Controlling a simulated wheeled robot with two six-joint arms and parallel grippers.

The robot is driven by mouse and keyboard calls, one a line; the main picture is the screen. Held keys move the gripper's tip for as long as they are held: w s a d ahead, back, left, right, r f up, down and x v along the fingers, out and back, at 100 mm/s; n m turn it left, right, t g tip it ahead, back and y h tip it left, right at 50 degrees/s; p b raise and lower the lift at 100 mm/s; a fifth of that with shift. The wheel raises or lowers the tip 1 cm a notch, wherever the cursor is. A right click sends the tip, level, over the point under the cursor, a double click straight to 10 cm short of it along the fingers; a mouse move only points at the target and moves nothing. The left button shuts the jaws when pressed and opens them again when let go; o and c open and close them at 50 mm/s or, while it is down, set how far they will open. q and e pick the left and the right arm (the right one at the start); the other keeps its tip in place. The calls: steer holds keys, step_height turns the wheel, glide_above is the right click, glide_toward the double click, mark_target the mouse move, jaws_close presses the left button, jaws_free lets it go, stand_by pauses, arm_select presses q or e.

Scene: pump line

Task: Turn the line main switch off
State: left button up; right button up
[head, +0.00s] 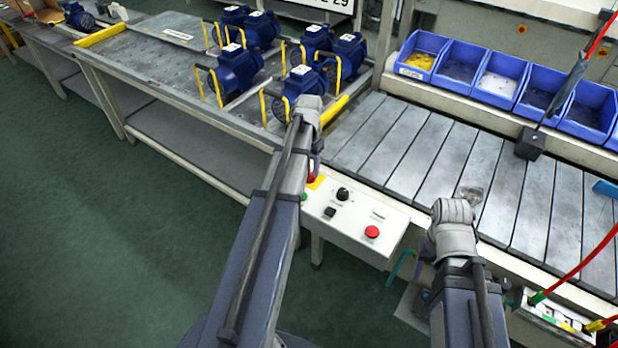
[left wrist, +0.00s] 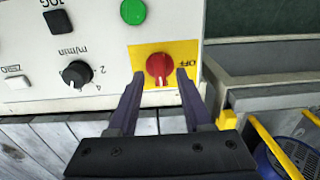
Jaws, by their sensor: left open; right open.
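The main switch is a red rotary knob (left wrist: 160,68) on a yellow plate marked OFF, seen upside down in the left wrist view. Its grip bar stands upright in that view, and the OFF word lies to its right. My left gripper (left wrist: 160,80) is open, with one finger on each side of the knob; I cannot tell whether they touch it. In the head view my left arm partly hides the switch (head: 312,181) at the left end of the white control panel (head: 345,240). My right gripper (head: 455,212) is over the line's near edge, open, its fingers mostly hidden.
The panel also has a black dial (head: 343,194), a black button (head: 330,212), a red button (head: 372,232) and a green button (left wrist: 133,11). Blue pumps (head: 237,68) stand on the left bench. Blue bins (head: 500,78) line the back of the slatted conveyor (head: 410,150).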

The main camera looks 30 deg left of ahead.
arm_select(q)
step_height(320, 180, down, 2)
steer(key=shift+b, duration=0.55)
steer(key=shift+c, duration=0.2)
jaws_close()
